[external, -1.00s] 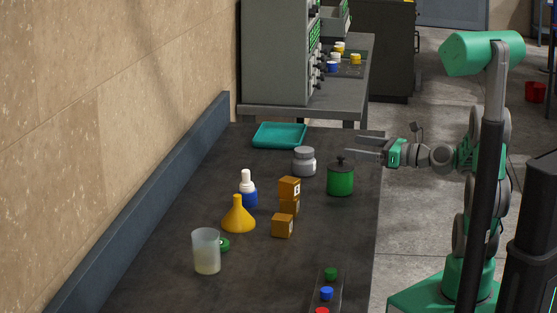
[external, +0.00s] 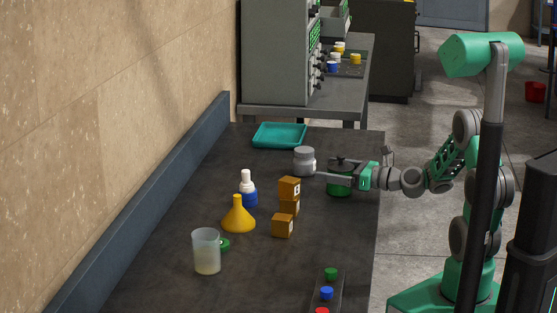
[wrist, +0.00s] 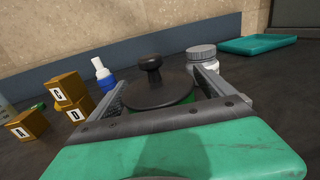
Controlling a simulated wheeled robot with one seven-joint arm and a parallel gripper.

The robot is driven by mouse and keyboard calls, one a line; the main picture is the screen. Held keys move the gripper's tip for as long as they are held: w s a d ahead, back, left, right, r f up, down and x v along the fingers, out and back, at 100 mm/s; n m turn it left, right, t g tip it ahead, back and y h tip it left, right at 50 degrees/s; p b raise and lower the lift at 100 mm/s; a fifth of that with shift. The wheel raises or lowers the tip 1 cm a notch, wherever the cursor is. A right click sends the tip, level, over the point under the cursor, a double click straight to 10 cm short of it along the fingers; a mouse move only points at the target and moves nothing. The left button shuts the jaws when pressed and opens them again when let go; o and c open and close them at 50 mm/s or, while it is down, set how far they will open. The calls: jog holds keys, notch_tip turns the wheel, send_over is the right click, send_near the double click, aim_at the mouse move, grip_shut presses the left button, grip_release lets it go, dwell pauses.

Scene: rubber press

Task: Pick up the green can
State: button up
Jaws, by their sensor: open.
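The green can (external: 340,187) with a black knobbed lid stands upright on the dark table, near its right edge. Its lid (wrist: 158,90) fills the middle of the wrist view, and most of its green body is hidden there. My gripper (external: 335,178) is open, with its fingers reaching along both sides of the can. In the wrist view the fingers (wrist: 160,88) are on the left and right of the can. I cannot tell whether either finger touches it.
A grey jar (external: 304,162) stands close beyond the fingertips. Orange lettered blocks (external: 289,188), a white-and-blue bottle (external: 247,188), a yellow funnel (external: 238,215) and a beaker (external: 206,252) stand to the left. A teal tray (external: 279,136) lies at the back.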

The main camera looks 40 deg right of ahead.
jog(key=shift+c, duration=0.4)
jog(key=c, duration=1.6)
